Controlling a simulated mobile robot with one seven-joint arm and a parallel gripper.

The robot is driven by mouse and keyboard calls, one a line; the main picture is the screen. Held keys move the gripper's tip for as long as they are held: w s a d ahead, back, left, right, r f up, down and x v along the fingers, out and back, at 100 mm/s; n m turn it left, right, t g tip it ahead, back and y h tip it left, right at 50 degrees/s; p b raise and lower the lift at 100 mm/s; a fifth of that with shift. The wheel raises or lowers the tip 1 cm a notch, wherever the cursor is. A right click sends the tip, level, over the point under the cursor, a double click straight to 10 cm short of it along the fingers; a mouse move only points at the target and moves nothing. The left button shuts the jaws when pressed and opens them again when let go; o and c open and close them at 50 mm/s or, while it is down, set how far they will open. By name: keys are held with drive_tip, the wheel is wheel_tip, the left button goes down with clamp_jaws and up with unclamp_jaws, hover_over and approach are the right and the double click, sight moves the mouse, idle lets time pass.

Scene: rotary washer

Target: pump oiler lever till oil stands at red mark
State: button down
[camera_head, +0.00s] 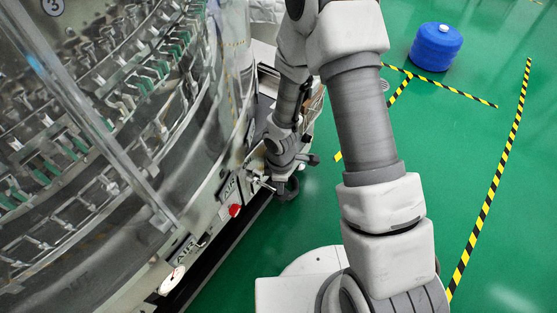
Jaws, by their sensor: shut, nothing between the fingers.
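My gripper (262,181) is small in the picture, at the lower side panel of the rotary washer (110,130). Its fingers look closed, with nothing seen between them. My wrist and forearm hide part of the panel around it. A dark round part shows just right of and below the gripper; I cannot tell whether they touch. I cannot clearly make out the oiler, its lever, the oil level or the red mark at this size.
A blue drum (436,46) stands on the green floor at the back right. Yellow-black tape (490,190) marks the floor. The floor at right is mostly clear.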

drive_tip(key=f+b, duration=0.2)
drive_tip(key=f, duration=0.1)
drive_tip(key=shift+w+a+f, duration=0.1)
drive_tip(key=shift+w+a, duration=0.05)
drive_tip(key=shift+a, duration=0.05)
wheel_tip(320, 180, up, 8)
drive_tip(key=p, duration=0.6)
drive_tip(key=shift+d+p, duration=0.1)
drive_tip(key=shift+p, duration=0.2)
drive_tip(key=shift+f, duration=0.1)
drive_tip(key=r+n+p, duration=0.1)
drive_tip(key=r+n, duration=0.1)
drive_tip(key=n, duration=0.1)
drive_tip(key=shift+p, duration=0.35)
wheel_tip(320, 180, down, 4)
drive_tip(key=n+b, duration=0.1)
drive_tip(key=n, duration=0.5)
drive_tip(key=n+b, duration=0.1)
drive_tip(key=n, duration=0.2)
drive_tip(key=shift+r+b, duration=0.25)
drive_tip(key=shift+b, duration=0.05)
